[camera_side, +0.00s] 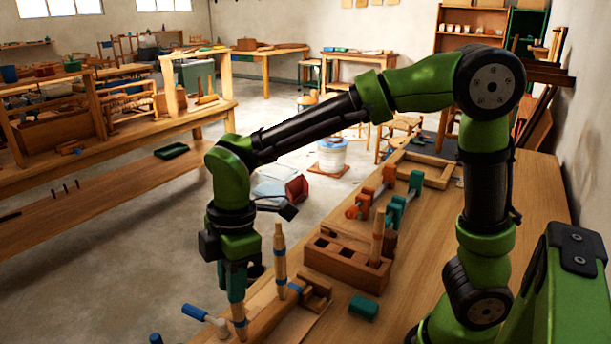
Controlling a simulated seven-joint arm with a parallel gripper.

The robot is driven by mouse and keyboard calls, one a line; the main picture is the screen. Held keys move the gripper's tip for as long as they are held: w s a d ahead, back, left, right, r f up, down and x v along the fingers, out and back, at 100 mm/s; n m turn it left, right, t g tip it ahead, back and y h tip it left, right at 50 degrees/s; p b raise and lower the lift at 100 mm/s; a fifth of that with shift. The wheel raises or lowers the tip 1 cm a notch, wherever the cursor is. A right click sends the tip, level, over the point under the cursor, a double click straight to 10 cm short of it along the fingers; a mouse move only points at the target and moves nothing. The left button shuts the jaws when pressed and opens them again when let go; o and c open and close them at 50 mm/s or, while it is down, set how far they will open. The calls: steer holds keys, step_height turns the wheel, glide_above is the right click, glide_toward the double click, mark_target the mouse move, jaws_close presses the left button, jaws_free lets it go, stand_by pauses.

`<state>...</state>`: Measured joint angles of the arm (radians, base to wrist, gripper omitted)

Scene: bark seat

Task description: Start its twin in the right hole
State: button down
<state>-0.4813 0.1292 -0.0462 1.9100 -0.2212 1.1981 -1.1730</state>
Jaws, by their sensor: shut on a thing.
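My gripper (237,302) points down at the front of the bench, its teal fingers shut on a turned wooden leg (240,325). The lower end of the leg shows beneath the fingers, at the wooden seat piece (262,322). I cannot tell whether its tip is in a hole or only above it. A similar leg (280,262), pale with darker bands, stands upright just right of my gripper, at the seat piece. The holes themselves are not clear from here.
A wooden block with square pockets (346,268) stands behind to the right, with another upright leg (377,238) in it. A blue-handled tool (196,312) lies left of my gripper. A green block (363,307) lies on the bench. Orange (352,212) and teal (391,212) clamps stand further back.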

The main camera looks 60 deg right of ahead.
steer(key=c, duration=0.9)
jaws_free()
step_height(320, 180, up, 17)
steer(key=d, duration=0.2)
steer(key=shift+s, duration=0.35)
steer(key=shift+f, duration=0.1)
